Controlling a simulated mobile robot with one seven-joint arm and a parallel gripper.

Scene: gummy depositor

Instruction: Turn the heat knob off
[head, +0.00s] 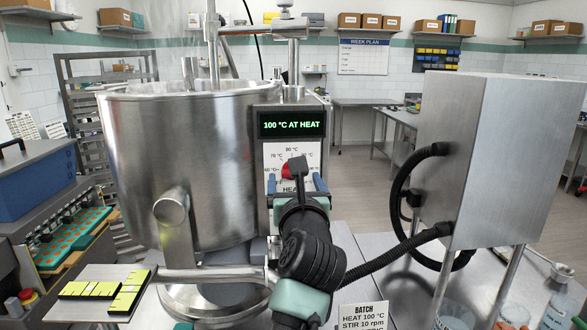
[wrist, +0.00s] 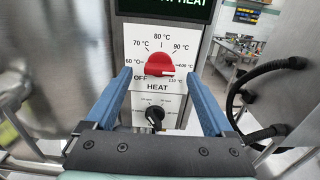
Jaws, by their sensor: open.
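The red heat knob (wrist: 159,64) sits on a white dial panel (wrist: 126,45) marked OFF, 60 °C and upward, with HEAT printed below. Its white mark appears at the lower right, towards the high-temperature end. The display (head: 291,124) reads "100 °C AT HEAT". In the head view the knob (head: 288,170) is partly hidden by my gripper (head: 298,184). My gripper is open, with its blue fingers (wrist: 159,74) to the left and right of the knob. The fingers appear apart from it, and nothing is between them but the view of the panel.
A smaller black knob (wrist: 154,114) sits below the heat knob. A large steel kettle (head: 178,150) stands left of the panel. A steel cabinet (head: 495,150) with black hoses (head: 400,190) stands to the right. A BATCH card (head: 362,316) is in front.

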